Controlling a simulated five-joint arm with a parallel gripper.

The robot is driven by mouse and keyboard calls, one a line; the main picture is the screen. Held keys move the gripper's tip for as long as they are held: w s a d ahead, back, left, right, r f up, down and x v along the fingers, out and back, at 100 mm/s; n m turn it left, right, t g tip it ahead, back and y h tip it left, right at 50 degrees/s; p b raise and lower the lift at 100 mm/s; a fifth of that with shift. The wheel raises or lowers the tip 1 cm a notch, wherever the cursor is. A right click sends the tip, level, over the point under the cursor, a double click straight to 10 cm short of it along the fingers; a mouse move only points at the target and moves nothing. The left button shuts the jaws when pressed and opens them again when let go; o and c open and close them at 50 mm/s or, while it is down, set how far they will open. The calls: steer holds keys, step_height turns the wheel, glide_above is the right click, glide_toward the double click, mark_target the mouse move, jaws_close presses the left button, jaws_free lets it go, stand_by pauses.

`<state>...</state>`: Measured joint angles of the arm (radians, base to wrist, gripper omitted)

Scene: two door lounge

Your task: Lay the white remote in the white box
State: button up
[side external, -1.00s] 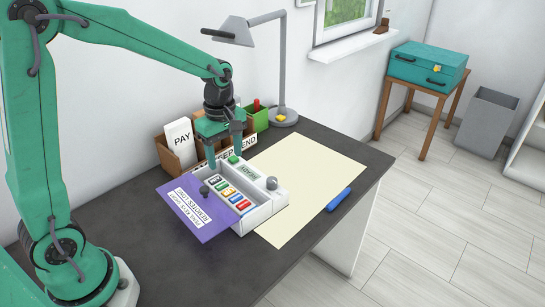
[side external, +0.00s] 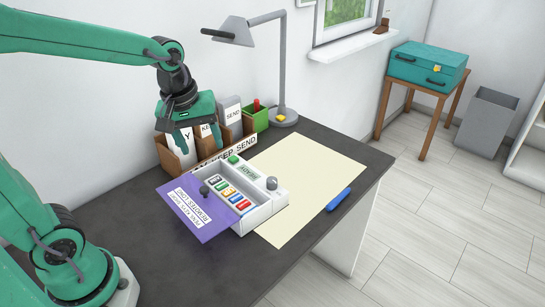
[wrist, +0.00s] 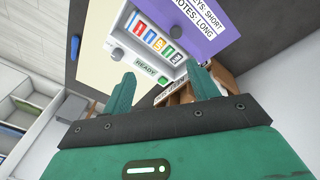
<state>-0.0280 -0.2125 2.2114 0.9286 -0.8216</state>
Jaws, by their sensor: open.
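The white box (side external: 266,207) lies on the desk; it also shows in the wrist view (wrist: 128,38). Its tray holds several small coloured, labelled pieces, and it has a READY label, a green button and a grey knob. A purple panel (side external: 196,222) with a dark knob lies over its near-left side, covering part of it. I cannot pick out a white remote in either view. My gripper (side external: 198,142) is open, with nothing seen between its fingers, above the desk behind the box and in front of the letter rack. Its fingers also show in the wrist view (wrist: 163,86).
A wooden rack (side external: 181,173) with white labelled cards stands behind the box. A green holder (side external: 258,121) and a grey lamp (side external: 283,75) stand at the back. A cream mat (side external: 318,165) and a blue pen (side external: 339,199) lie right. The front-left desk is clear.

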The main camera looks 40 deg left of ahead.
steer(key=s+r+m+t, duration=0.3)
steer(key=s+m, duration=0.6)
steer(key=shift+s+d+m, duration=0.35)
steer(key=shift+d+m, duration=0.05)
steer(key=shift+d, duration=0.05)
steer(key=shift+r, duration=0.1)
